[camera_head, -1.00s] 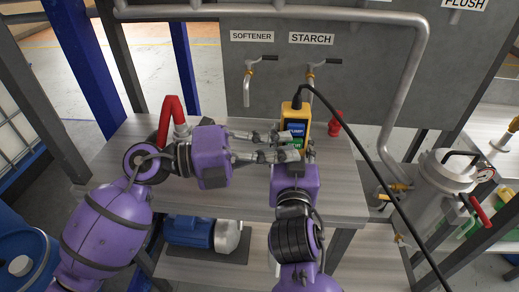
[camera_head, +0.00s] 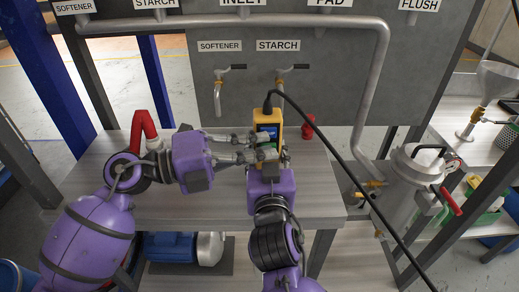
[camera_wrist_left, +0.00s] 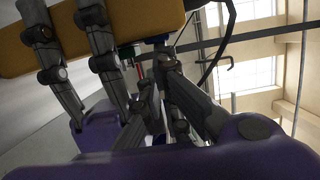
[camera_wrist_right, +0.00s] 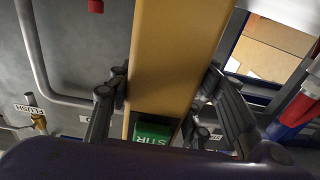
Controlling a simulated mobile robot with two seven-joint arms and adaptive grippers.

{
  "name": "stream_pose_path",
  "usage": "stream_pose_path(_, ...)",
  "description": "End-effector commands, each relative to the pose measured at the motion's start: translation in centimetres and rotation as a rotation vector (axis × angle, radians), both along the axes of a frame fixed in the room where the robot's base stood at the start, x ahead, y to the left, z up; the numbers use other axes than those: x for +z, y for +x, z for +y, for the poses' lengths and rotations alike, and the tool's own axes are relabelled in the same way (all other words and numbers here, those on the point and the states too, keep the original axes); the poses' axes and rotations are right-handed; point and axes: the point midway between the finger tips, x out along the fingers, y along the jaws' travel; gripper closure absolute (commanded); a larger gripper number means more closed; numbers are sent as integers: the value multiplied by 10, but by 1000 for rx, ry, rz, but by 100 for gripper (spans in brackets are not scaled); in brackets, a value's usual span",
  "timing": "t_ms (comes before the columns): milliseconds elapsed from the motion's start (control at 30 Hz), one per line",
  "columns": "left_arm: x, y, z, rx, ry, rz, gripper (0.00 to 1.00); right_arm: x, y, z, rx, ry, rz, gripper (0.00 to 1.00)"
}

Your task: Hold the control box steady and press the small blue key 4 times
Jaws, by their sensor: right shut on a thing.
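The yellow control box (camera_head: 276,115) stands upright above the table, a black cable rising from its top. A blue patch (camera_head: 267,131) shows on its face, close to my left fingertips; I cannot tell clearly whether they touch it. A green key (camera_wrist_right: 153,130) shows lower on the box in the right wrist view. My right gripper (camera_wrist_right: 165,95) is shut on the box, one finger on each side. My left gripper (camera_wrist_left: 163,65) reaches in from the left, its fingers close together with nothing seen between them. The lower face of the box is partly hidden by fingers.
A grey table (camera_head: 320,190) lies under my arms. A red handle (camera_head: 143,130) stands at the left and a small red object (camera_head: 308,127) right of the box. The black cable (camera_head: 345,165) crosses down to the right. A metal vessel (camera_head: 407,185) stands at the right.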

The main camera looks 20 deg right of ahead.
Motion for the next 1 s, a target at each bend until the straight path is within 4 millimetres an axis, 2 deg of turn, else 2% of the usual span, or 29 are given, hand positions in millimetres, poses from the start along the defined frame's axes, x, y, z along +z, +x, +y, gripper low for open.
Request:
stream_pose_path(167, -2, 5, 18, 15, 4, 2, 100, 0, -1, 1, 1, 4, -1, 96)
stream_pose_path(400, -2, 4, 64, 9, 4, 1, 100, 0, 0, 0, 1, 3, 0, 96)
stream_pose_path(600, -1, 3, 92, 4, 2, 0, 100, 0, 0, 0, 1, 3, 0, 96)
stream_pose_path(733, 0, 2, 99, 1, 1, 0, 100, 0, 0, 0, 1, 3, -1, 96)
stream_pose_path(1000, 0, 2, 100, 0, 0, -1, 100, 0, 0, 0, 1, 3, -1, 96)
